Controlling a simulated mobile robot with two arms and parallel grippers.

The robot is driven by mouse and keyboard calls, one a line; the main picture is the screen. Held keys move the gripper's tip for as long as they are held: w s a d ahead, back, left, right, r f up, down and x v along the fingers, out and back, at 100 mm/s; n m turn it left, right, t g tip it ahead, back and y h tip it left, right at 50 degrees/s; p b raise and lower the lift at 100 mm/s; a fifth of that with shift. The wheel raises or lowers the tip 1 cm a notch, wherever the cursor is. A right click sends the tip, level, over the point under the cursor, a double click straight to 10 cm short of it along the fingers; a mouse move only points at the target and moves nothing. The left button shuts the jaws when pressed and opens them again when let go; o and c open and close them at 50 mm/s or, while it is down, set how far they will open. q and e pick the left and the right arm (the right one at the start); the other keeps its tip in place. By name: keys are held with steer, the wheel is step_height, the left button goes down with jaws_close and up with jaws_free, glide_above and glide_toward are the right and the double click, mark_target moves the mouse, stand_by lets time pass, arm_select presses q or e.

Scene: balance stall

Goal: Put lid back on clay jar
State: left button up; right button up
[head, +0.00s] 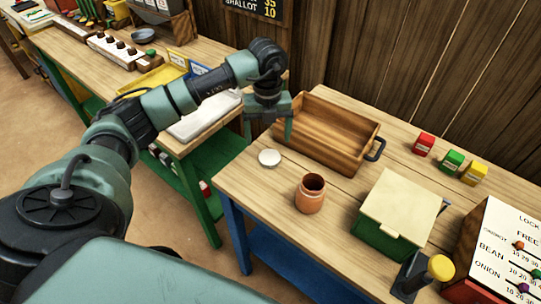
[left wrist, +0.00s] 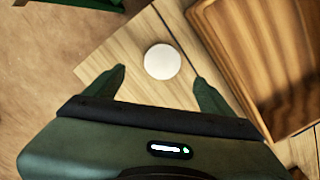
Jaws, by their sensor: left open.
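The clay jar (head: 310,194) stands upright and open-topped on the wooden table, its dark inside showing. A round white lid (head: 269,158) lies flat on the table to the left of the jar, near the table's left edge. The lid also shows in the left wrist view (left wrist: 162,61), ahead of and between the fingertips. My left gripper (head: 268,138) is open and empty, pointing down above the table just behind the lid. In the left wrist view its two fingers (left wrist: 160,80) are spread wide, apart from the lid. My right gripper is not in view.
A wooden tray (head: 335,115) with a dark handle stands behind the lid and jar, close to my left gripper. A green box with a cream lid (head: 400,205) is right of the jar. Small red, green and yellow boxes (head: 452,161) stand farther back. Bare tabletop lies around the jar.

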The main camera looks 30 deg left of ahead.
mark_target(270, 157)
arm_select(q)
steer(key=shift+f, duration=0.25)
steer(key=shift+w+f+p, duration=0.2)
steer(key=shift+f+p, duration=0.1)
steer(key=shift+f, duration=0.9)
steer(key=shift+d+f+p, duration=0.1)
steer(key=shift+f+p, duration=0.25)
step_height(270, 157, down, 4)
steer(key=shift+r+p, duration=0.15)
steer(key=shift+p, duration=0.55)
steer(key=shift+f, duration=0.35)
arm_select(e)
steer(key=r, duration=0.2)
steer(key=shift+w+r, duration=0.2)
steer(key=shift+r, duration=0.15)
